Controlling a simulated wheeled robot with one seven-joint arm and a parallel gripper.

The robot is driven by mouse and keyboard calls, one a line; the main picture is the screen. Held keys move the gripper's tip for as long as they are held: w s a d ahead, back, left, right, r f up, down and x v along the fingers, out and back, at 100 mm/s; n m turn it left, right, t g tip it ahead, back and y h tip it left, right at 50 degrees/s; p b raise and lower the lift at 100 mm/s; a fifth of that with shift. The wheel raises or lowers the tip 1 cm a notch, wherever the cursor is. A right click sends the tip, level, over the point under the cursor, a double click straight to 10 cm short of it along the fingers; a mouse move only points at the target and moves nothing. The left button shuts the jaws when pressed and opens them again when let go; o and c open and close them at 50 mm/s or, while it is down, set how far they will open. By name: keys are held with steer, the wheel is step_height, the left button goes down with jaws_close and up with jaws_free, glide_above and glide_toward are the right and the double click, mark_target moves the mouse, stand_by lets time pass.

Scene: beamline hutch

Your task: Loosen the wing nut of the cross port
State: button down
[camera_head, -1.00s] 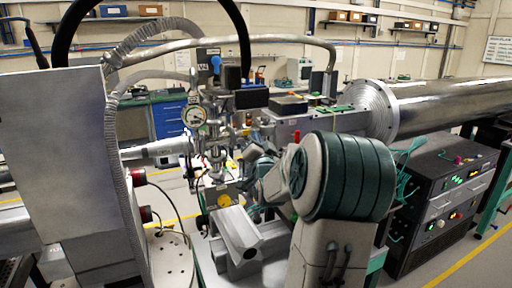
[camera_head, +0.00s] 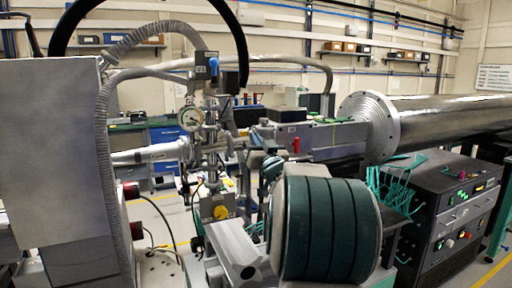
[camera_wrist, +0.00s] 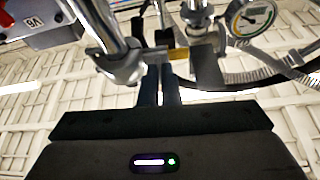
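The cross port (camera_head: 212,145) is a metal cluster of flanges and clamps below the round gauge (camera_head: 190,118) in the head view. In the wrist view, its clamp (camera_wrist: 122,62) and a small brass-coloured part (camera_wrist: 178,54) lie just beyond my fingers. I cannot tell whether this part belongs to the wing nut. My gripper (camera_wrist: 160,78) points up at these fittings, its two dark fingers close together with a narrow gap. The fingertips merge with the fittings, so any contact or hold is unclear.
A grey box with a yellow knob (camera_head: 214,212) stands below the port. A ribbed hose (camera_head: 104,150) runs down at the left, beside a large grey panel (camera_head: 50,150). A steel beam pipe (camera_head: 450,118) and instrument rack (camera_head: 455,215) are at the right.

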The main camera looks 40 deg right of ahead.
steer(key=shift+r, duration=0.1)
stand_by(0.3)
steer(key=c, duration=1.6)
jaws_free()
steer(key=shift+c, duration=0.2)
steer(key=b+v, duration=0.3)
steer(key=v, duration=1)
steer(key=shift+s+f, duration=0.25)
steer(key=shift+s, duration=0.05)
steer(key=shift+a, duration=0.1)
